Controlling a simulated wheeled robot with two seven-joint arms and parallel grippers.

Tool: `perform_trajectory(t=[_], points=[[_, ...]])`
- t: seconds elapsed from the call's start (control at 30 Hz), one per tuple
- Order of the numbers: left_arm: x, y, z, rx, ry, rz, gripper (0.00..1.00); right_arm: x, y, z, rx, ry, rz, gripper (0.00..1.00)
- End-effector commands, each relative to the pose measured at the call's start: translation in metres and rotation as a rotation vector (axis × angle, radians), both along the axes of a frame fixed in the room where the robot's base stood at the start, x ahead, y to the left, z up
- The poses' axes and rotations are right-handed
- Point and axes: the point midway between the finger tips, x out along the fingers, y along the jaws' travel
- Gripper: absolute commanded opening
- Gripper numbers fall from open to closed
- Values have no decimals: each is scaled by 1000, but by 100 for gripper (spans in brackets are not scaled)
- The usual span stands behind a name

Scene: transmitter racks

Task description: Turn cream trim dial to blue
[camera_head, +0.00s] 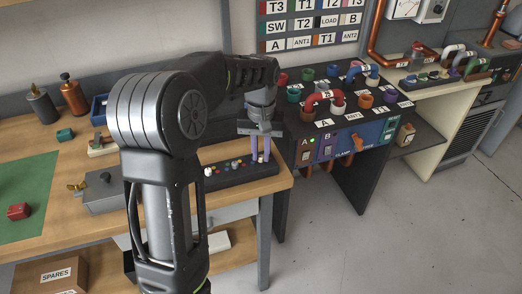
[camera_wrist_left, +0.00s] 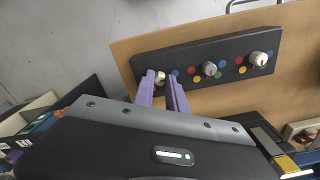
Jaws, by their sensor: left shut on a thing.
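A black dial panel (camera_head: 225,183) lies near the right front corner of the wooden bench and also shows in the left wrist view (camera_wrist_left: 220,47). It has three knobs in a row with small coloured dots around them. My left gripper (camera_head: 260,158) points down at the panel's right end. In the left wrist view, its purple fingers are shut on the end knob, the cream dial (camera_wrist_left: 159,77). The other two knobs, a grey one (camera_wrist_left: 209,68) and a whitish one (camera_wrist_left: 259,58), stand free. Which dot the cream dial points to is hidden. My right gripper is not in view.
A grey box (camera_head: 103,194) and a green mat (camera_head: 25,195) with a red block (camera_head: 19,211) lie left on the bench. A dark rack (camera_head: 340,130) with colored sockets and pipes stands right of the bench. Bare floor shows at the right front.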

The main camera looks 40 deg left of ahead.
Motion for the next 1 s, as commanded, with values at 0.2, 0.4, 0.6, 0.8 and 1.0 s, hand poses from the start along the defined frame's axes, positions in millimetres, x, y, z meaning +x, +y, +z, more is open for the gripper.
perform_trajectory(t=[0.2,0.4,0.6,0.8,1.0], points=[[1,0,0,0,-2,10,0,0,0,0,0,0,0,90],[1,0,0,0,-2,9,0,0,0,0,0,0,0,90],[0,0,0,0,-1,8,33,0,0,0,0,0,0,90],[0,0,0,0,-1,8,39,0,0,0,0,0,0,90],[0,0,3,0,-1,8,39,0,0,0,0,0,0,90]])
